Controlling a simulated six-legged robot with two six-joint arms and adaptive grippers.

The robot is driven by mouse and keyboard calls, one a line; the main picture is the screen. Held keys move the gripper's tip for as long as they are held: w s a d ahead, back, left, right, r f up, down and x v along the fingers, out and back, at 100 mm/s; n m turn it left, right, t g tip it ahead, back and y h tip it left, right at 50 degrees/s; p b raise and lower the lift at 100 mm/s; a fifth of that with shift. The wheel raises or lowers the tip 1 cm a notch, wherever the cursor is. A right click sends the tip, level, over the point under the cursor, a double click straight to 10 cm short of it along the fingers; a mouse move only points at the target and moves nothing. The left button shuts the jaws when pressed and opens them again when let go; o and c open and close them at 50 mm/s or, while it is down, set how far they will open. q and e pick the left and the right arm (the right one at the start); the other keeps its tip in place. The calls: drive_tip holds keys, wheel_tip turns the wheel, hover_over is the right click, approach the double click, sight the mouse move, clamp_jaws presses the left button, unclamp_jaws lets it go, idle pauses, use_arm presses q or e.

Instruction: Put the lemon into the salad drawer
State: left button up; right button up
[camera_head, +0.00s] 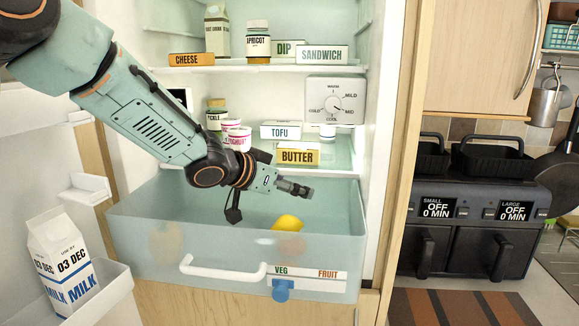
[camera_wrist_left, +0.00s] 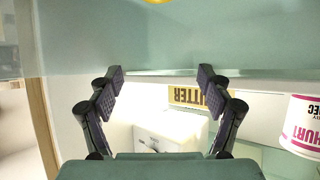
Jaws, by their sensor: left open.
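The yellow lemon (camera_head: 288,222) is in the right part of the pulled-out, translucent salad drawer (camera_head: 140,236), just behind its front wall. A blurred reddish-orange shape shows through the wall below it. A yellow sliver of the lemon (camera_wrist_left: 157,2) also shows at the top edge of the left wrist view. The lemon is apart from the fingers. My right gripper is not in view.
The drawer has a white handle (camera_head: 222,270) and a VEG/FRUIT label with a blue slider (camera_head: 283,291). Behind are the butter box (camera_head: 298,154), the tofu box (camera_head: 287,131) and yogurt pots (camera_head: 237,138). The open fridge door with a milk carton (camera_head: 62,262) borders the left.

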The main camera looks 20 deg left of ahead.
use_arm(q)
wheel_tip(320, 180, up, 8)
drive_tip(key=shift+s+f, duration=0.2)
drive_tip(key=shift+s, duration=0.15)
drive_tip(key=shift+w+f, duration=0.15)
drive_tip(key=shift+w, duration=0.05)
idle(0.3)
drive_tip(key=shift+d, duration=0.1)
